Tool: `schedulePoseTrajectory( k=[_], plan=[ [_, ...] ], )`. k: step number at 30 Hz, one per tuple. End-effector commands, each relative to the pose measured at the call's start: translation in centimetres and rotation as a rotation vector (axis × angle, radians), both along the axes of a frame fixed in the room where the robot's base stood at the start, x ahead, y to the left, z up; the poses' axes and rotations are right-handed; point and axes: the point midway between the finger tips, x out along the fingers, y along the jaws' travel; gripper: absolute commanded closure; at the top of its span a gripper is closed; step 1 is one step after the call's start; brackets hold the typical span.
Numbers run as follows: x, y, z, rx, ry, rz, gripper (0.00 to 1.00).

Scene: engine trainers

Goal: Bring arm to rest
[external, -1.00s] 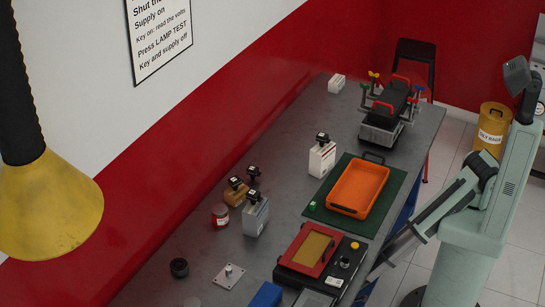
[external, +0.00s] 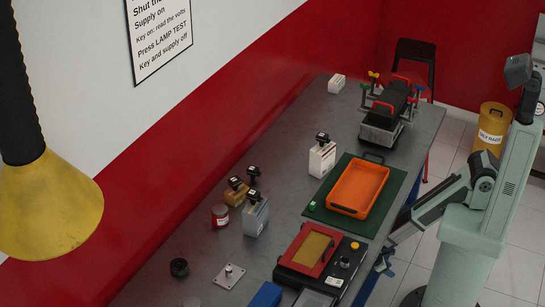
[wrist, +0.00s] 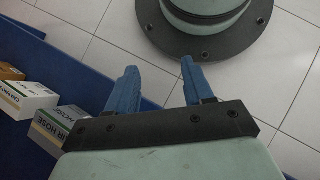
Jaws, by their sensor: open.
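My gripper (wrist: 158,72) has two blue fingers spread apart with nothing between them in the wrist view. Its fingers point towards a round dark base plate (wrist: 205,35) on the tiled floor, which belongs to my own stand. In the external view my gripper (external: 384,264) hangs low beside the right edge of the workbench (external: 215,180).
In the wrist view, boxes (wrist: 28,98) sit on a blue shelf at left. White floor tiles (wrist: 290,80) are clear at right.

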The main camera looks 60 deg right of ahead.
Motion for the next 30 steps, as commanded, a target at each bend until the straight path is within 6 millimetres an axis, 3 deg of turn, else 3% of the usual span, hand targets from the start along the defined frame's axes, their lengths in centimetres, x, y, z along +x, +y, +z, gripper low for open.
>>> schedulePoseTrajectory(
  k=[7, 15, 20, 30],
  plan=[
    [-4.0, -3.5, 3.7, 0.032, -0.046, -0.258, 0.48],
    [-7.3, -5.6, 6.9, 0.051, -0.093, -0.516, 0.48],
    [-8.3, -6.0, 7.8, 0.056, -0.108, -0.602, 0.48],
    [-8.3, -6.1, 7.9, 0.056, -0.109, -0.605, 0.48]
  ],
)
